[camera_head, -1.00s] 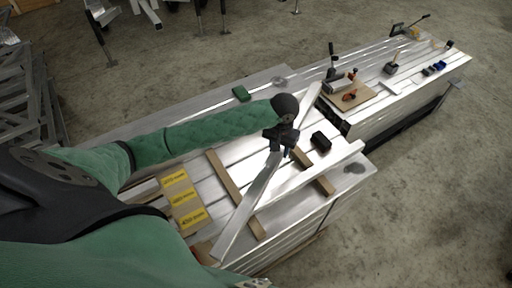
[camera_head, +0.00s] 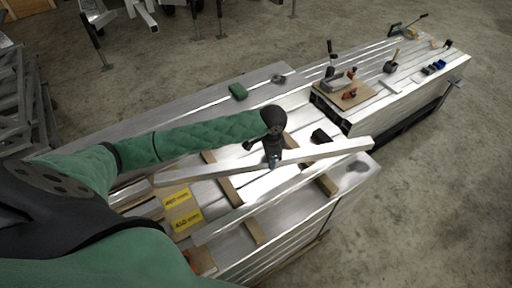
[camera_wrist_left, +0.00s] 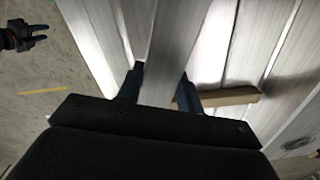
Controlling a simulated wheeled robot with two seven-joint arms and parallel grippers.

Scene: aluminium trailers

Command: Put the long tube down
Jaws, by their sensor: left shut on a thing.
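The long tube (camera_head: 325,151) is a square aluminium bar. It lies across the head view above the slatted bench, from the yellow labels to the right edge. My left gripper (camera_head: 273,161) is shut on it near its middle. In the left wrist view the tube (camera_wrist_left: 168,45) runs between the two fingers of my left gripper (camera_wrist_left: 165,85). I cannot tell if the tube touches anything beneath it. My right gripper (camera_wrist_left: 36,34) shows at the top left of the left wrist view, with its fingers apart and empty, over the floor.
Wooden battens (camera_head: 247,228) lie across the bench (camera_head: 345,185). Yellow length labels (camera_head: 187,220) sit at its left. A black block (camera_head: 320,136) and a green block (camera_head: 238,91) lie nearby. A second bench behind carries tools on a wooden board (camera_head: 352,97).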

